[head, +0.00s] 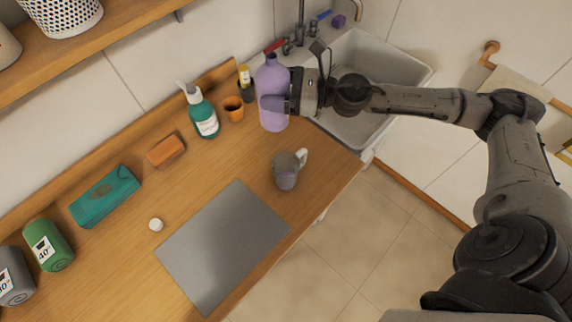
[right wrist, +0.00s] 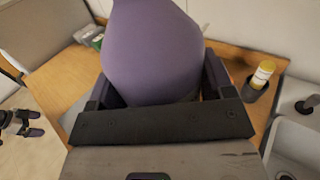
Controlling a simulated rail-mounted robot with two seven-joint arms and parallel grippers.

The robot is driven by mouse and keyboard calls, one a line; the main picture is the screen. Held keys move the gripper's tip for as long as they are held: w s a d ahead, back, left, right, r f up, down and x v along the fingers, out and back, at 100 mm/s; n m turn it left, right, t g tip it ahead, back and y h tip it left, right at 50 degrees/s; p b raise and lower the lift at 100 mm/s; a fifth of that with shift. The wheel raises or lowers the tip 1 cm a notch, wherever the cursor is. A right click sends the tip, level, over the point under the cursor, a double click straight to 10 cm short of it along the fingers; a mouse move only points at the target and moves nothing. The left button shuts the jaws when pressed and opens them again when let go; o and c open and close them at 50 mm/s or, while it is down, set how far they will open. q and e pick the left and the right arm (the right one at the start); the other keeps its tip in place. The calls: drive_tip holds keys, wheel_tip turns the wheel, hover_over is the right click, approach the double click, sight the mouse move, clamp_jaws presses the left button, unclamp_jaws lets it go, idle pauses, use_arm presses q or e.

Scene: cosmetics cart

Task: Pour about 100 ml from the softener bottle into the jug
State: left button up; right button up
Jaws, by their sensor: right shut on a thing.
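The softener bottle (head: 271,82) is purple and stands upright in the head view, near the back right of the counter beside the sink. My right gripper (head: 274,104) is shut around its body from the right. In the right wrist view the bottle (right wrist: 152,50) fills the space between the fingers; its top is out of that view. I cannot tell whether its base touches the counter. The jug (head: 287,174) stands upright on the counter, in front of the bottle, with a light handle and something purplish in its lower part. My left gripper is not in the head view.
A teal pump bottle (head: 204,115), an orange cup (head: 233,108) and a yellow-capped item in a dark cup (head: 246,88) stand left of the bottle. The sink (head: 372,75) is at right. A grey mat (head: 223,246) and a small white ball (head: 156,225) lie further left.

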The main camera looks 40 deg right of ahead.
drive_tip(key=d+f+b, duration=0.1)
drive_tip(key=s+d+f+n+g+y, duration=0.1)
drive_tip(key=f+n+g+y+b, duration=0.1)
drive_tip(key=shift+s+d+f+b, duration=0.2)
drive_tip(key=shift+d+f+b, duration=0.1)
drive_tip(key=shift+d+f, duration=0.1)
drive_tip(key=shift+s+d+f+n+g+y+b, duration=0.7)
drive_tip(key=shift+d+f+n+g+y, duration=0.15)
drive_tip(key=shift+d+g, duration=0.2)
drive_tip(key=shift+f, duration=0.1)
